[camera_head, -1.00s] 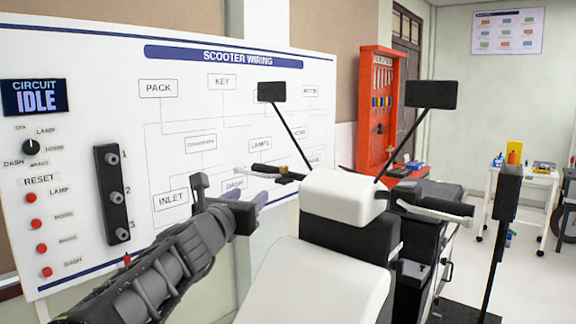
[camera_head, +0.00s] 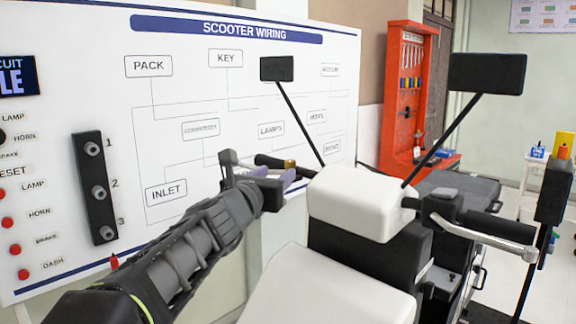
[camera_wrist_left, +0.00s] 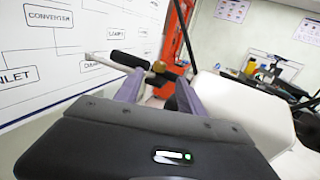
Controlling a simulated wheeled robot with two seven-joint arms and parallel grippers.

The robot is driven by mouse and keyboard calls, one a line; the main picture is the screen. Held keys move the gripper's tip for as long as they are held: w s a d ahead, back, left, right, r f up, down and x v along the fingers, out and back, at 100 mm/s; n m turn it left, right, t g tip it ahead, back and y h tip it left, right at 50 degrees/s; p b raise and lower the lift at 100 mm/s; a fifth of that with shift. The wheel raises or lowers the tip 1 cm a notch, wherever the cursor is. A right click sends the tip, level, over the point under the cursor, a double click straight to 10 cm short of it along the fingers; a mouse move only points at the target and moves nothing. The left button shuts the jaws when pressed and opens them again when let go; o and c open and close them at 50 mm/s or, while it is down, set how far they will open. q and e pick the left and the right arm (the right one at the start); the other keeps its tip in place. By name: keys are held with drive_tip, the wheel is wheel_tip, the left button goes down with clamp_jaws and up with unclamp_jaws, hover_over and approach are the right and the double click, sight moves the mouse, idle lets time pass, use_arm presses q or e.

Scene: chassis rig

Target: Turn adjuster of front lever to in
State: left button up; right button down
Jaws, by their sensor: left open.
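The scooter's left handlebar grip (camera_head: 270,161) is black, with a small brass-coloured piece (camera_head: 290,164) at its inner end that looks like the lever adjuster. The adjuster's setting is too small to read. My right gripper is out of view.
The scooter's white front cover (camera_head: 352,200) and white seat (camera_head: 330,290) lie right of my arm. Mirrors on stalks (camera_head: 277,69) rise above the handlebars. The right handlebar (camera_head: 495,226) is farther right. A wiring board (camera_head: 240,100) stands behind at left.

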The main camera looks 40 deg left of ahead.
sight(288, 164)
use_arm(q)
drive_tip(key=shift+x, duration=3.9)
clamp_jaws()
